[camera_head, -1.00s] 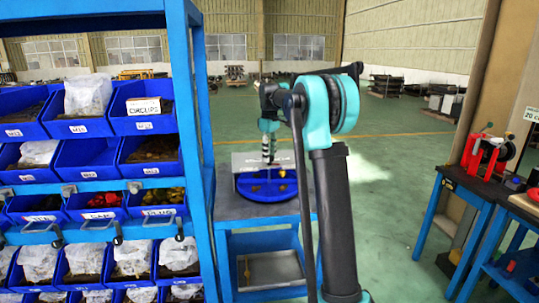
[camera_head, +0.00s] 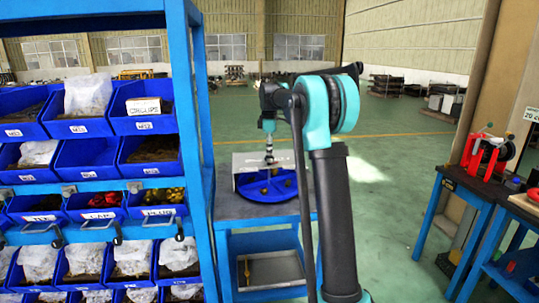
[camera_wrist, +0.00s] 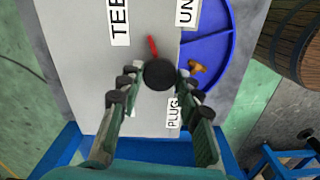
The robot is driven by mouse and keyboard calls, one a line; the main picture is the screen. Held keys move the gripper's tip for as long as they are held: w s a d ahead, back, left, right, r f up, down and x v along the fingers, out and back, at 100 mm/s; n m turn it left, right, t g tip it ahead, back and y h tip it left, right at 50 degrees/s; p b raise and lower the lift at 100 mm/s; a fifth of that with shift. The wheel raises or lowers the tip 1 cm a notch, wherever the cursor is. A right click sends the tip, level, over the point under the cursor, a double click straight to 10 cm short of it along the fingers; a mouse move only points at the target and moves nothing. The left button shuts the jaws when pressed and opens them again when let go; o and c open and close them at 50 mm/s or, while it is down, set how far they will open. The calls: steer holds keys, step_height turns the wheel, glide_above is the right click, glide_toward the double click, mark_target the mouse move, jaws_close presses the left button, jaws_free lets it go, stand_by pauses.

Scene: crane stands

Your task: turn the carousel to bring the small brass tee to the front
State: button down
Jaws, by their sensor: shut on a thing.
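The blue round carousel (camera_head: 283,192) sits on the stand, with a few small brass-coloured pieces in it. In the wrist view, part of the carousel (camera_wrist: 222,85) shows at the right, beyond a grey plate. One small brass piece (camera_wrist: 198,67) lies in an open compartment near the "PLUG" label; its exact kind is hard to tell. My gripper (camera_wrist: 158,78) is shut on a round black knob (camera_wrist: 160,75) with a red pointer (camera_wrist: 153,47) toward the picture's top. In the head view, my gripper (camera_head: 269,157) points down over the carousel's middle. The plate hides much of the carousel.
The grey plate (camera_wrist: 80,50) carries "TEE", "UN..." and "PLUG" labels, the second partly cut off. A blue rack (camera_head: 190,130) of bins stands close at left. A workbench (camera_head: 480,185) stands at right. Open floor lies between.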

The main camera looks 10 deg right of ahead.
steer(key=shift+n, duration=2.5)
steer(key=c, duration=1)
jaws_free()
steer(key=shift+r, duration=0.15)
step_height(320, 180, up, 12)
steer(key=shift+f, duration=0.1)
